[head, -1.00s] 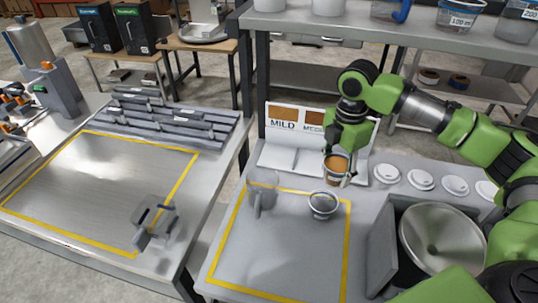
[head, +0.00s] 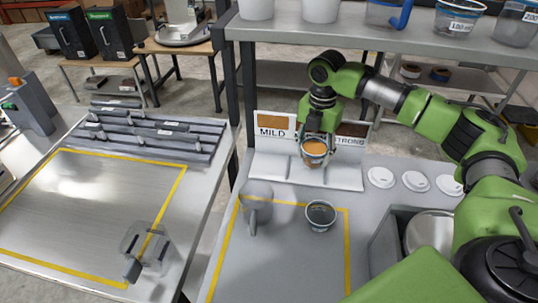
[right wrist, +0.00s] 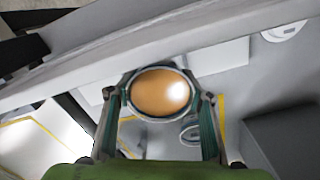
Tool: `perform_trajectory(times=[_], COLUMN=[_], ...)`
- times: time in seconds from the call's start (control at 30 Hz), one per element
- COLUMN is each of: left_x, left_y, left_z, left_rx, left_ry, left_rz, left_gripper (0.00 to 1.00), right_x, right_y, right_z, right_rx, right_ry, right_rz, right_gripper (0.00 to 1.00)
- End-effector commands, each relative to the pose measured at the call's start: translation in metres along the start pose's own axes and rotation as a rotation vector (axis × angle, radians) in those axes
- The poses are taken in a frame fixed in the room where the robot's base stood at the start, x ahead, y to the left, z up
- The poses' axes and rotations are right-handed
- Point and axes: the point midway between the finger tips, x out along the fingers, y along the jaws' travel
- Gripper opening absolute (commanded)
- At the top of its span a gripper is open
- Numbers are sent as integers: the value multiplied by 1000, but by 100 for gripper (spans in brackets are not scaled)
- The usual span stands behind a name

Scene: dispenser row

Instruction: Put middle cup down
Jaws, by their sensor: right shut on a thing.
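My right gripper (head: 316,146) is shut around a cup (head: 315,160) with orange-brown contents. The cup is upright, in front of the middle of the sign board (head: 273,125) and over the pale stand (head: 275,172) at its foot. I cannot tell whether its base touches the stand. The gripper hides the middle label; MILD reads at left, STRONG at right. The right wrist view looks down into the cup (right wrist: 160,92), between the two fingers. My left gripper is not in view.
A small cup or bowl with dark contents (head: 320,214) and a grey jug (head: 257,203) stand by the yellow-marked area. White lids (head: 413,181) lie at right, beside a grey bin (head: 385,240). A shelf (head: 400,42) overhangs behind. A clear jug (head: 150,248) stands on the left table.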

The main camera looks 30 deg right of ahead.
Motion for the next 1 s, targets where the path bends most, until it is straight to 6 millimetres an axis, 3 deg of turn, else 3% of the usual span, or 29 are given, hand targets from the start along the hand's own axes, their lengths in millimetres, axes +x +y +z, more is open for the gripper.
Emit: perform_trajectory(times=[0.03, 0.2, 0.4, 0.6, 0.83, 1.0], left_x=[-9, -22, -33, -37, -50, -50], left_y=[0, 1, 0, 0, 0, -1], left_z=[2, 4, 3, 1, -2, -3], left_rx=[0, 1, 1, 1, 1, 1], left_ry=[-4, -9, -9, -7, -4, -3], left_rz=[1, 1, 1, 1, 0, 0], left_gripper=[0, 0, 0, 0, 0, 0], right_x=[-5, -5, -4, 0, 28, 35], right_y=[16, 58, 100, 114, 113, 114], right_z=[-7, -24, -41, -46, -47, -46], right_rx=[-4, -2, 1, 3, 3, 2], right_ry=[1, 0, -1, -1, -1, -1], right_rz=[3, 2, 1, -1, -3, 1], right_gripper=[16, 16, 16, 16, 16, 16])
